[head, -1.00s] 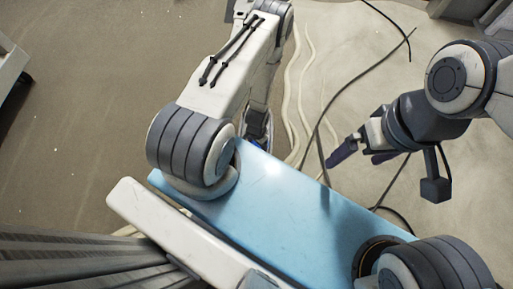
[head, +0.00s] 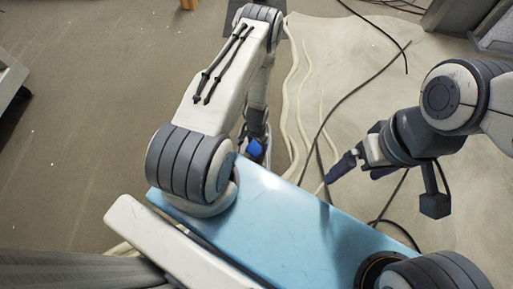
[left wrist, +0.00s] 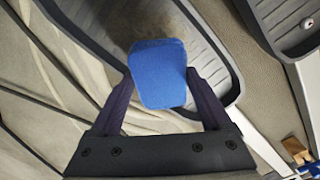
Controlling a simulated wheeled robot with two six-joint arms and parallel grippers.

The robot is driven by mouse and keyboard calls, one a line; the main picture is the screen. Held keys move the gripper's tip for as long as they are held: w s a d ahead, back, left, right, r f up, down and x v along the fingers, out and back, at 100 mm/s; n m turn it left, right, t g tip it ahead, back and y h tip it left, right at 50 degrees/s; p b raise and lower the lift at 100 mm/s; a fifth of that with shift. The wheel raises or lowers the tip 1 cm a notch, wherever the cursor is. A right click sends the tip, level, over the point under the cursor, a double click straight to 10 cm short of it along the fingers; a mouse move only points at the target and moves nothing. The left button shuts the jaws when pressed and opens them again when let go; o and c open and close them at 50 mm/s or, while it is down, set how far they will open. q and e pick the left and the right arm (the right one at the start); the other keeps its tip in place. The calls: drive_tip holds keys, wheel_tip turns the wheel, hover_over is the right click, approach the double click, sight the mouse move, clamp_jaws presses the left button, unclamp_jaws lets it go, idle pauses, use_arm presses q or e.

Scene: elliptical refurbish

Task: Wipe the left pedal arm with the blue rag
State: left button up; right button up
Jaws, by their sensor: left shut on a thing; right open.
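My left gripper (head: 256,136) hangs below my left arm, partly hidden by it in the head view. It is shut on the blue rag (left wrist: 158,74), a rounded pad held between its two dark fingers; a bit of the rag (head: 254,148) shows in the head view. In the left wrist view the rag is in front of a grey, rimmed foot pedal (left wrist: 213,62) with a brownish patch. I cannot tell whether they touch. The left pedal arm cannot be clearly told apart. My right gripper (head: 358,172) is open and empty, above the floor at right.
A second grey foot pedal (left wrist: 282,22) is at the upper right of the left wrist view. Small wooden blocks (left wrist: 297,148) lie at its right edge. Dark cables (head: 352,97) run over the pale floor covering (head: 330,45). Open floor (head: 75,130) is at left.

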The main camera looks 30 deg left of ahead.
use_arm(q)
drive_tip(key=shift+w+a+r+b, duration=0.1)
drive_tip(key=shift+w+a+b, duration=0.4)
drive_tip(key=shift+w, duration=0.5)
drive_tip(key=shift+w+a+r+b, duration=0.1)
drive_tip(key=shift+w+a+b, duration=0.15)
drive_tip(key=shift+w+a, duration=0.55)
drive_tip(key=shift+w+a+b, duration=0.3)
drive_tip(key=shift+w+b, duration=0.1)
drive_tip(key=shift+w, duration=0.8)
drive_tip(key=shift+r, duration=0.1)
wheel_tip(320, 180, up, 6)
drive_tip(key=p, duration=0.5)
wheel_tip(320, 180, up, 3)
drive_tip(key=p, duration=0.3)
